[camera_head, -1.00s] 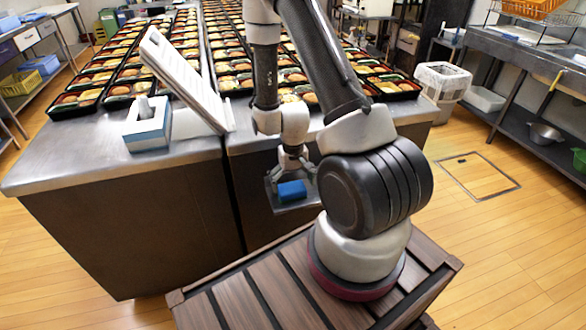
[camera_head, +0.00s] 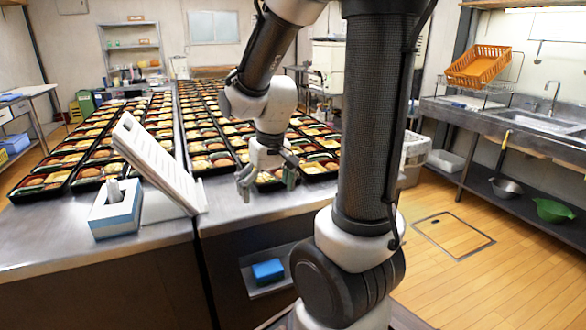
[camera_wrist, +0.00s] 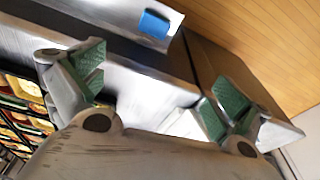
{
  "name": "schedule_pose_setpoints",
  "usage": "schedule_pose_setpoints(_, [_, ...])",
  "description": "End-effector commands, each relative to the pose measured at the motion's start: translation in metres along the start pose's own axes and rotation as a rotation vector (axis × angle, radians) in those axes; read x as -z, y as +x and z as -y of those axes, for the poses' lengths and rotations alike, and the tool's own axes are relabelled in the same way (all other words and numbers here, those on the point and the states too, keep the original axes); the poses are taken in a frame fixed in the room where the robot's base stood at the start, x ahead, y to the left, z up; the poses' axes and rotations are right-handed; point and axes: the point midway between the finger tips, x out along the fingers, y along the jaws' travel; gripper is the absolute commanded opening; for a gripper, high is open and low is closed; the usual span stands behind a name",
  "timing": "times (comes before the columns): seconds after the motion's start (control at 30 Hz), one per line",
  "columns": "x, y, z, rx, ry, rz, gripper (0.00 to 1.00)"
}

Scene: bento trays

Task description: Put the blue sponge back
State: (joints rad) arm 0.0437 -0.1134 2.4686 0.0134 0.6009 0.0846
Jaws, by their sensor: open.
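The blue sponge (camera_head: 268,271) lies on a small metal shelf (camera_head: 285,287) on the front side of the steel counter, below its top. The sponge also shows in the wrist view (camera_wrist: 154,24), beyond my fingers and apart from them. My gripper (camera_head: 264,188) is open and empty, above the counter's front edge and higher than the sponge. Its green-padded fingers are spread wide in the wrist view (camera_wrist: 158,95).
Many filled bento trays (camera_head: 215,160) cover the counter behind my gripper.

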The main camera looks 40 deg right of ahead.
Motion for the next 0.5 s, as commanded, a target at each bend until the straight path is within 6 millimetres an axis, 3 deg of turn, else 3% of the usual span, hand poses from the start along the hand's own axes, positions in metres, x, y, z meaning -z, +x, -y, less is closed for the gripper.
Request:
schedule_pose_setpoints(0.03, [-0.008, -0.025, 0.001, 0.004, -0.017, -0.035, 1.00])
schedule_pose_setpoints(0.2, [-0.046, -0.087, 0.002, 0.011, -0.073, -0.111, 1.00])
schedule_pose_setpoints(0.33, [-0.076, -0.117, 0.001, 0.014, -0.107, -0.154, 1.00])
schedule_pose_setpoints(0.5, [-0.099, -0.134, -0.001, 0.015, -0.130, -0.184, 1.00])
